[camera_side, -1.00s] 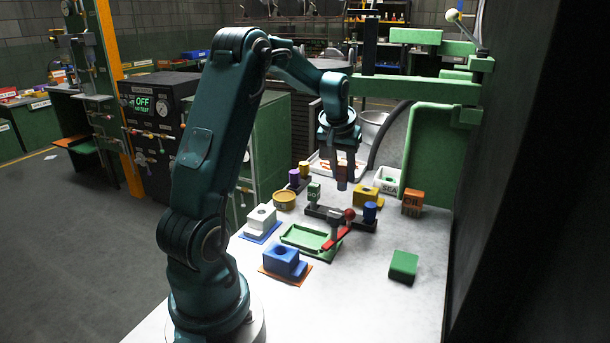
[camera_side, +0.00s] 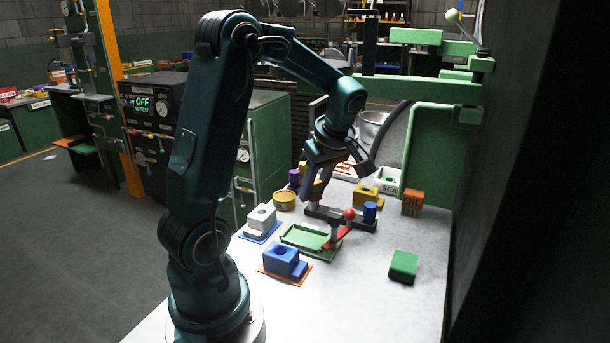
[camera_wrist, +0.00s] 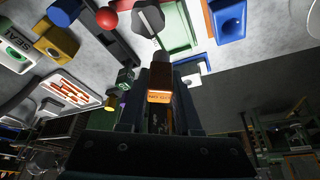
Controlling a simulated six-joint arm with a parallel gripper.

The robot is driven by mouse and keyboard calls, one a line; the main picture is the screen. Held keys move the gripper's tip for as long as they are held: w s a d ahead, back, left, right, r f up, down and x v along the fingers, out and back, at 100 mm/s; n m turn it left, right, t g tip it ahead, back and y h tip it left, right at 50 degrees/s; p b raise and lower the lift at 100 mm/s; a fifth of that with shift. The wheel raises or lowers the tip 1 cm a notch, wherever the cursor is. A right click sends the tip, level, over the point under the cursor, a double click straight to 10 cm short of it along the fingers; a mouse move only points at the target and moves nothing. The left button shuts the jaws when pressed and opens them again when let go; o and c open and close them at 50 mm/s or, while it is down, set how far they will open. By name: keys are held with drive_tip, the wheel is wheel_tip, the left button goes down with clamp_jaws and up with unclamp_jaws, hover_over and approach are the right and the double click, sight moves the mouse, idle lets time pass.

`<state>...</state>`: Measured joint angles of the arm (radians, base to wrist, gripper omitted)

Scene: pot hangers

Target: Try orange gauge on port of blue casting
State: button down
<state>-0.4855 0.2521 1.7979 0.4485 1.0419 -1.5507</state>
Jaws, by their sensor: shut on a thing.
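My gripper (camera_side: 318,183) is above the gauge rack in the side view, tilted. It is shut on the orange gauge (camera_wrist: 158,97), whose lit orange band shows between the fingers in the wrist view.
The dark rack (camera_side: 345,221) holds a blue gauge (camera_side: 370,211). A white casting (camera_side: 260,217) stands left, a yellow casting (camera_side: 365,195) behind. A green block (camera_side: 404,264) is at right.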

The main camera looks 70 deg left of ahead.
drive_tip(key=s+d+r+n+g+h, duration=0.1)
drive_tip(key=s+d+r+n+g, duration=0.1)
drive_tip(key=s+d+n, duration=0.3)
drive_tip(key=s+n, duration=0.1)
drive_tip(key=s, duration=0.2)
drive_tip(key=shift+s+d+r, duration=0.15)
drive_tip(key=shift+s+r, duration=0.2)
drive_tip(key=shift+r, duration=0.05)
drive_tip(key=shift+f, duration=0.1)
hover_over(274, 248)
drive_tip(key=w+d, duration=0.1)
drive_tip(key=shift+d+f, duration=0.1)
drive_tip(key=shift+f, duration=2.75)
drive_tip(key=shift+f, duration=1.5)
wheel_tip(274, 248, up, 7)
idle(1.3)
idle(0.3)
